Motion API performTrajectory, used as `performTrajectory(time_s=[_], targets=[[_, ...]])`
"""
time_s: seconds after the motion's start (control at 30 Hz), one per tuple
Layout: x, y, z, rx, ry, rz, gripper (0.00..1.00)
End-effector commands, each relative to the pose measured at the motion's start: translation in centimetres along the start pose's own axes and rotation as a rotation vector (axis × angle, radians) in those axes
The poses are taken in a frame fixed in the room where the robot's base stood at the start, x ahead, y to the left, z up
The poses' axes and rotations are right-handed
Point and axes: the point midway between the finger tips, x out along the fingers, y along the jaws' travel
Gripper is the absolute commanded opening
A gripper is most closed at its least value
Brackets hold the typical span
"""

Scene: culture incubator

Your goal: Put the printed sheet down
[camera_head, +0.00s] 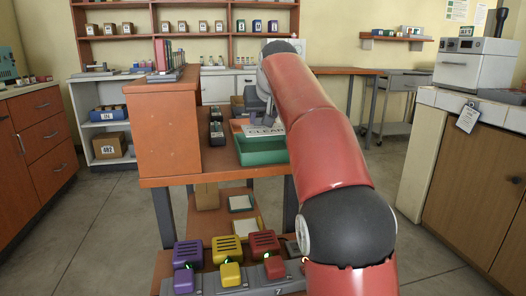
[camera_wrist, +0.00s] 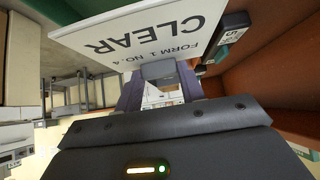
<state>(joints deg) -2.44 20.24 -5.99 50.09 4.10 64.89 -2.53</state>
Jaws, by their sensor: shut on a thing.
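The printed sheet (camera_head: 250,130) is white with the large word CLEAR. In the head view it is at the green tray (camera_head: 262,153) on the orange table; I cannot tell whether it touches the tray. My gripper (camera_head: 258,112) is shut on the sheet's edge, above the tray, partly hidden by my red arm. In the wrist view the sheet (camera_wrist: 150,35) reads CLEAR, FORM 1 NO. 4, upside down, and extends out from between my gripper's fingers (camera_wrist: 158,75).
An orange cabinet block (camera_head: 165,130) stands just left of the tray. Small dark labelled boxes (camera_head: 216,128) stand between them. A lower shelf below holds purple, yellow and red devices (camera_head: 230,258). Floor is open left and right of the table.

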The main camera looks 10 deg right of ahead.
Motion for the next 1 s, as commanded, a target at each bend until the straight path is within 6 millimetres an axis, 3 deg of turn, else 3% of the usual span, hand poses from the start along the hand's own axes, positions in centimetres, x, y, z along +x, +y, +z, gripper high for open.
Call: performTrajectory(time_s=[0.4,0.83,0.87,1.0], targets=[[3.6,0.0,3.6,0.001,0.0,0.001,0.17],[4.1,0.0,4.1,0.0,0.001,0.001,0.17],[4.1,0.0,4.1,0.0,0.001,0.001,0.42],[4.1,0.0,4.0,0.0,0.001,0.001,0.6]])
